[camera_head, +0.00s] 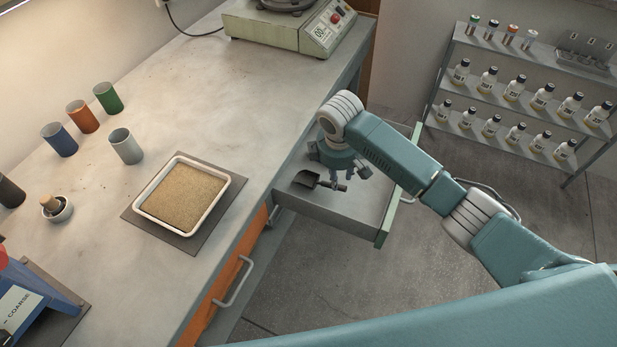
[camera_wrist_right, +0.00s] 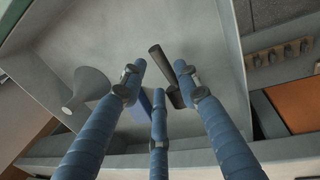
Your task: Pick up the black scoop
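The black scoop (camera_head: 307,180) lies in the open drawer (camera_head: 372,222), its pan toward the left. My right gripper (camera_head: 341,176) points down into the drawer at the scoop's handle side and hides part of it. In the right wrist view, my right gripper's blue fingers (camera_wrist_right: 158,72) stand apart. The scoop's dark handle (camera_wrist_right: 156,55) shows between the fingertips with gaps at its sides. The scoop's pan is partly hidden behind a finger. My left gripper is not in view.
A grey funnel-like shape (camera_wrist_right: 86,88) shows beside the fingers in the wrist view. The drawer front (camera_head: 384,228) and bench edge flank the gripper. A bottle rack (camera_head: 490,55) is at right.

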